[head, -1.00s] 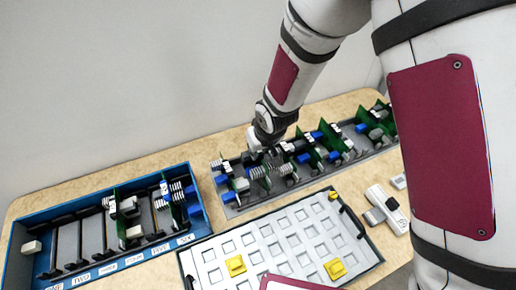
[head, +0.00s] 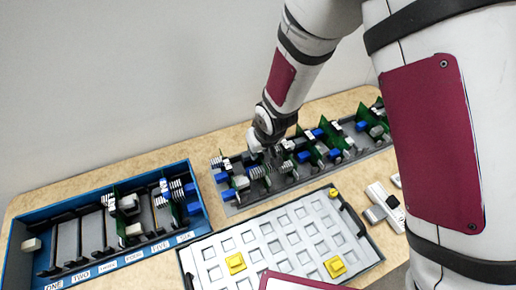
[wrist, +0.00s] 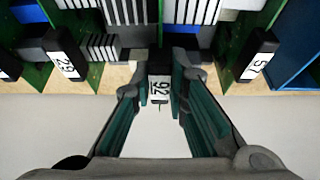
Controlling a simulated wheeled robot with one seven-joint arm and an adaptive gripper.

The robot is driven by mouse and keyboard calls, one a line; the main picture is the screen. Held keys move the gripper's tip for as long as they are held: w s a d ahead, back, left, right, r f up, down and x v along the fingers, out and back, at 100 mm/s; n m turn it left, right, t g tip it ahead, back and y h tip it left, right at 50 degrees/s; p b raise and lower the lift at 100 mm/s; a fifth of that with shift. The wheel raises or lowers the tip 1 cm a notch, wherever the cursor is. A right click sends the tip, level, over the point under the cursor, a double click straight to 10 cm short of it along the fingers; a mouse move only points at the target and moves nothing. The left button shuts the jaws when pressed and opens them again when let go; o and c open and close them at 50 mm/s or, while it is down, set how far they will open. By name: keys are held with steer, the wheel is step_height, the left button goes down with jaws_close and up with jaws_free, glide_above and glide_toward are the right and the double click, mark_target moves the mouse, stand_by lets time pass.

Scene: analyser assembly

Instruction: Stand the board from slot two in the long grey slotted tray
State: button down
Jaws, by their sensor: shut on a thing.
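My gripper (wrist: 160,84) is shut on a board's dark top holder with a white label reading 92 (wrist: 160,92), seen almost end-on between the fingers. In the head view my gripper (head: 268,150) is low over the left half of the long grey slotted tray (head: 240,208). The held board (wrist: 160,68) sits between a green board labelled 29 (wrist: 66,52) on the left and another green board (wrist: 262,50) on the right. Its lower edge is hidden, so I cannot tell whether it is fully seated.
The blue rack (head: 100,190) with labelled slots is at the left; slot two (head: 79,245) looks empty and some other slots hold boards. A white panel (head: 285,225) with yellow pieces lies in front of the grey tray. Small grey-white devices (head: 385,205) lie at the right.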

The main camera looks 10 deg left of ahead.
steer(key=shift+f, duration=1.25)
stand_by(1.3)
steer(key=c, duration=1.4)
jaws_free()
steer(key=shift+o, duration=0.2)
steer(key=shift+r+p, duration=0.7)
steer(key=shift+r, duration=1.25)
steer(key=shift+r+p, duration=1.05)
steer(key=shift+r, duration=2.45)
